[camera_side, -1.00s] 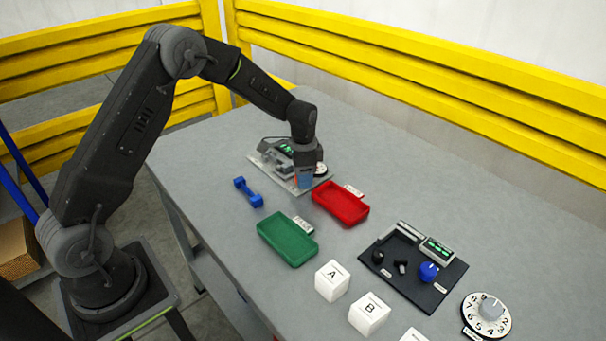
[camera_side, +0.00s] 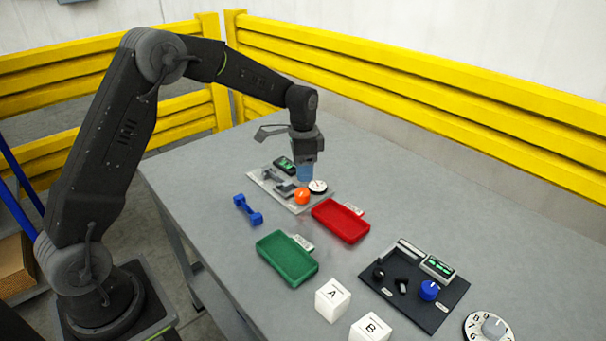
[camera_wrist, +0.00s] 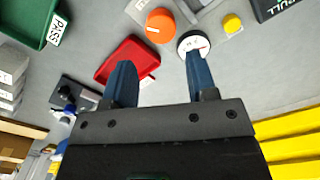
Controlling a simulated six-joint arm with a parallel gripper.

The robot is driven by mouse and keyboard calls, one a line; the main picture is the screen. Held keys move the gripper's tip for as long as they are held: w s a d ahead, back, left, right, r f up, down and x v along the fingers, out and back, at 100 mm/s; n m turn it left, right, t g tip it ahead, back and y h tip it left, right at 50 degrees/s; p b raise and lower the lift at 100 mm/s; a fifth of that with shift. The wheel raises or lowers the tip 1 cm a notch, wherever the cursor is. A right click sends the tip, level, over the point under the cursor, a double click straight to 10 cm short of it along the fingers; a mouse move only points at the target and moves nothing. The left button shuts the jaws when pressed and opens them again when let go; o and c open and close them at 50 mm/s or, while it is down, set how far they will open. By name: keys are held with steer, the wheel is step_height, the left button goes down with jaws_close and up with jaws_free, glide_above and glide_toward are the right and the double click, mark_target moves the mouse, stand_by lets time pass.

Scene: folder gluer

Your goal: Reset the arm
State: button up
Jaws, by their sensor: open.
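My gripper (camera_side: 305,172) points down above the back end of the light grey panel (camera_side: 268,186), next to its orange knob (camera_side: 302,196) and a white round dial (camera_side: 318,186). In the wrist view its two blue fingers (camera_wrist: 160,85) are apart with nothing between them. The orange knob (camera_wrist: 160,26) and the white dial (camera_wrist: 194,44) show beyond the fingertips there. The dial is partly behind the right finger.
A red tray (camera_side: 341,220) and a green tray (camera_side: 288,258) lie in front of the panel, with a blue dumbbell-shaped part (camera_side: 248,210) to its left. White blocks A (camera_side: 332,299) and B (camera_side: 370,328) and a dark panel (camera_side: 412,290) are nearer. Yellow rails (camera_side: 430,75) bound the back.

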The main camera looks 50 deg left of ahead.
steer(key=shift+r, duration=0.15)
steer(key=s+d+r+n+t, duration=0.2)
steer(key=s+d+r, duration=0.1)
steer(key=s+r, duration=0.4)
steer(key=s+d+r+n+t, duration=0.1)
steer(key=s+d+r, duration=0.2)
steer(key=s+r, duration=0.4)
steer(key=s+d+n+t, duration=0.2)
steer(key=s+n, duration=0.1)
steer(key=s, duration=1.2)
steer(key=shift+d+r+n+t, duration=0.3)
steer(key=shift+d+r+t, duration=0.05)
steer(key=shift+r+t, duration=0.1)
